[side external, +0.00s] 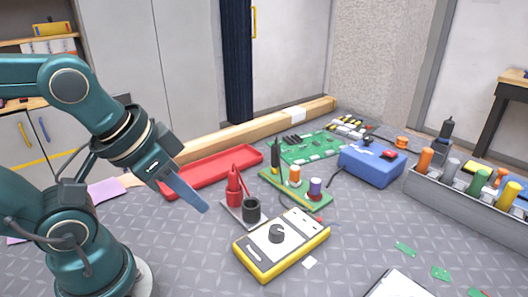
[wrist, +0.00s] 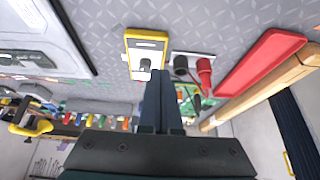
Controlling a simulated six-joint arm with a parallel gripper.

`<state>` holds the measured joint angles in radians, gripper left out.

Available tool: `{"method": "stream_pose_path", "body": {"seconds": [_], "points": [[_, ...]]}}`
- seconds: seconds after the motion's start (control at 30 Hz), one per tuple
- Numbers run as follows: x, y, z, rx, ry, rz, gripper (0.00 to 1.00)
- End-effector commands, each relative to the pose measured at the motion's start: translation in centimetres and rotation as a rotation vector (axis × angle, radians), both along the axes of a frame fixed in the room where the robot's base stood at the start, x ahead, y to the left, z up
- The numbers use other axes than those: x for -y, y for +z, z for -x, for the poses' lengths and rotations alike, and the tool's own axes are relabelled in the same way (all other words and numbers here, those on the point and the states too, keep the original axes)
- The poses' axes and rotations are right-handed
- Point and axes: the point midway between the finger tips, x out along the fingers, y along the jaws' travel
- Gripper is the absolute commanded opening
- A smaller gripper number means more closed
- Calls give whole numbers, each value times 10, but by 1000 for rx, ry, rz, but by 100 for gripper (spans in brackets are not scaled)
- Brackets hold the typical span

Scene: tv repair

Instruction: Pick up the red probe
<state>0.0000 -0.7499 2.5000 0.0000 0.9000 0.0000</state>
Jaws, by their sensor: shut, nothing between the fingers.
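The red probe (side external: 234,184) stands upright in a holder on the mat, beside a black cup-like holder (side external: 251,210). It also shows in the wrist view (wrist: 204,72), right of my fingers. My gripper (side external: 204,208) is shut and empty, pointing down and to the right, to the left of the probe and apart from it. In the wrist view my gripper's fingers (wrist: 160,74) lie together, near the yellow multimeter (wrist: 147,48). The multimeter (side external: 281,245) lies in front of the probe holder.
A red tray (side external: 212,170) lies behind the probe. A green board (side external: 300,190) stands right of it, with a blue box (side external: 371,165) farther right. A grey rack (side external: 465,199) holds several coloured cylinders. The mat at the front left is clear.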

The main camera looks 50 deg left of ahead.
Motion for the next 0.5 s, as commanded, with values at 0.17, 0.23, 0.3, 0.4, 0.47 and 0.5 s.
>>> {"method": "stream_pose_path", "body": {"seconds": [0.17,0.23,0.3,0.4,0.47,0.5], "points": [[0,0,0,0,0,0,12],[0,0,0,0,0,0,38],[0,0,0,0,0,0,65],[0,0,0,0,0,0,66],[0,0,0,0,0,0,66],[0,0,0,0,0,0,66]]}}
